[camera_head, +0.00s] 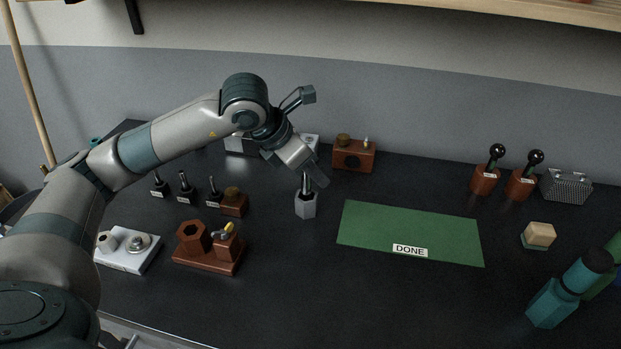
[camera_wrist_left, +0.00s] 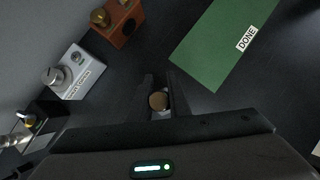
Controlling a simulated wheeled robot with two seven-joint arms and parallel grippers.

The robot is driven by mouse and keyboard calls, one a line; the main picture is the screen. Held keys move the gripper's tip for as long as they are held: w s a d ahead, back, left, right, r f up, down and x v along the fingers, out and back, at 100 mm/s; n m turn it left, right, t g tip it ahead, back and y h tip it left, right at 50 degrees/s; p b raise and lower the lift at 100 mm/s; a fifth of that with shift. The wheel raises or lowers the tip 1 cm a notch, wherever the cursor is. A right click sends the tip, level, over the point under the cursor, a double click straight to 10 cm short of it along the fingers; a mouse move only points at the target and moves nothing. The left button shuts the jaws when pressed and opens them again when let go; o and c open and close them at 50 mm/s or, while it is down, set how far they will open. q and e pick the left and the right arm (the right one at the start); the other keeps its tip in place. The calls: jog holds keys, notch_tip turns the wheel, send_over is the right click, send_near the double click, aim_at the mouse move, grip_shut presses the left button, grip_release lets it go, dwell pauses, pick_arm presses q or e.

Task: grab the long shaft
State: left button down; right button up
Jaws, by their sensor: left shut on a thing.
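My left gripper (camera_head: 314,182) points down over the middle of the dark table and is shut on a slim upright shaft (camera_head: 306,182). A pale grey hexagonal piece (camera_head: 306,206) is at the shaft's lower end; I cannot tell whether it touches the table. In the left wrist view, a round brass-coloured top (camera_wrist_left: 158,100) shows between the fingers of the left gripper (camera_wrist_left: 160,92). Three shorter dark shafts stand in small labelled black blocks (camera_head: 159,188) at the left. My right gripper is not in view.
A green mat (camera_head: 410,228) marked DONE lies right of the gripper. A brown block (camera_head: 354,156) stands behind. A brown fixture (camera_head: 207,250) and a white tray (camera_head: 126,262) are at the front left. Black-knobbed tools (camera_head: 486,178) and teal bottles (camera_head: 556,300) are at the right.

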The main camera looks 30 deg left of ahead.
pick_arm(q)
jog(key=shift+r, duration=0.15)
jog(key=shift+r, duration=0.55)
jog(key=r, duration=0.2)
jog(key=r+b, duration=0.1)
jog(key=shift+s+d+r, duration=0.1)
jog(key=shift+s+d, duration=0.1)
jog(key=shift+s, duration=0.05)
jog(key=s+d+r+b, duration=0.1)
jog(key=s+d+r, duration=0.4)
jog(key=s, duration=0.4)
jog(key=shift+s+r, duration=0.4)
jog(key=shift+r, duration=0.35)
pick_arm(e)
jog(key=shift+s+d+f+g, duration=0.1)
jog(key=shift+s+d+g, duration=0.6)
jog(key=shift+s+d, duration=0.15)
pick_arm(q)
jog(key=shift+d, duration=0.1)
